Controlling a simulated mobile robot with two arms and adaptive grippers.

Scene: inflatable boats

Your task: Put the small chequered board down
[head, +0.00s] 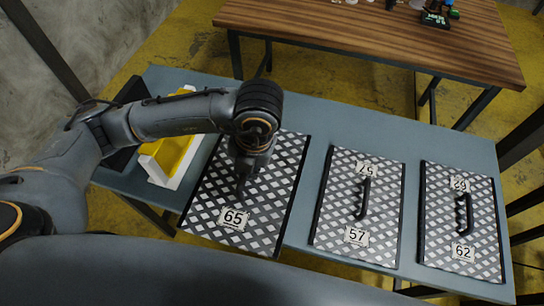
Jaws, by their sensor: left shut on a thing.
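A chequered board (268,210) with a black rim and a label reading 65 is under my left gripper (242,188). The gripper points down at the board's middle and is shut on it; the handle is mostly hidden by the gripper. The board looks larger than the others and its near left corner reaches past the table's front edge, so it appears held above the blue-grey table (312,140). Two similar boards lie flat on the right: one labelled 57 (335,205) and one labelled 62 (440,205), each with a black handle. My right gripper is out of view.
A yellow and white item (168,155) and a dark flat item (128,120) lie at the table's left end, partly behind my arm. A wooden table (370,35) with small objects stands behind. A bare strip runs along the blue-grey table's back.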

